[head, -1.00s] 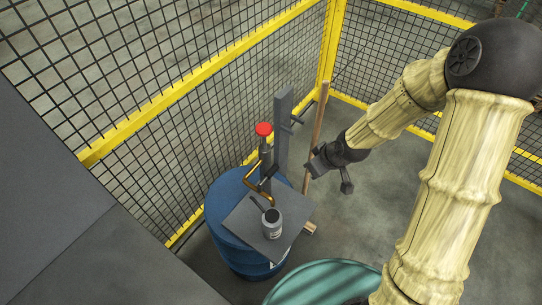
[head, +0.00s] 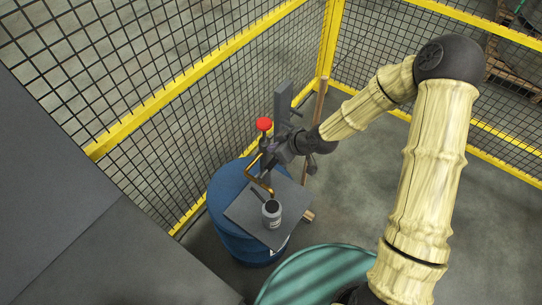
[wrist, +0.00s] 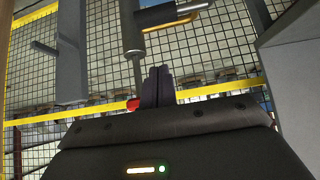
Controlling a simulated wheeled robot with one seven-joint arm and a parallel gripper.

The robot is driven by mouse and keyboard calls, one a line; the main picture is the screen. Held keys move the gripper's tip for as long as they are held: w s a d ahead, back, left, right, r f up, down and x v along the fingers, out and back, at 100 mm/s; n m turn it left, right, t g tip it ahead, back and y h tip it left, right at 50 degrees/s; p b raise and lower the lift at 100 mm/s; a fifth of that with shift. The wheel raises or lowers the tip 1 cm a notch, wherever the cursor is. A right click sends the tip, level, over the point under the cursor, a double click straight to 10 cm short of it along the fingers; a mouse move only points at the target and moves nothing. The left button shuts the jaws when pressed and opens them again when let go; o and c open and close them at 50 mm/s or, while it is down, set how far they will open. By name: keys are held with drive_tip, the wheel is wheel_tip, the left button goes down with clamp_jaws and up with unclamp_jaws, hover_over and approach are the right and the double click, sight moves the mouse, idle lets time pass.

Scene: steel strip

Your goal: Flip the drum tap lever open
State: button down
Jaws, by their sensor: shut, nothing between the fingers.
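The tap stands over the blue drum (head: 228,190), with a brass spout (head: 250,172) curving down at its left. Its red lever knob (head: 263,124) is at the top. In the wrist view the tap body (wrist: 132,30) and brass pipe (wrist: 172,16) are at the top, and a thin rod runs from the body toward the red knob (wrist: 132,104). My gripper (head: 272,150) is just right of and below the knob in the head view.
A grey can (head: 271,214) sits on a grey plate (head: 245,213) on the drum, under the spout. A grey post (head: 283,105) and a wooden pole (head: 319,103) stand behind. A teal drum (head: 318,268) is in front. Yellow-framed mesh fencing (head: 190,80) encloses the back.

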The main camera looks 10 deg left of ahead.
sight(272, 160)
drive_tip(key=f+p, duration=0.1)
drive_tip(key=f, duration=0.1)
drive_tip(key=a+f+p, duration=0.1)
drive_tip(key=f+p, duration=0.3)
drive_tip(key=shift+w+a+f, duration=0.2)
drive_tip(key=shift+w+f, duration=0.05)
drive_tip(key=shift+w, duration=0.05)
drive_tip(key=shift+f, duration=0.1)
drive_tip(key=shift+w+d+m+b, duration=0.1)
drive_tip(key=shift+m+b, duration=0.2)
drive_tip(key=shift+b, duration=0.1)
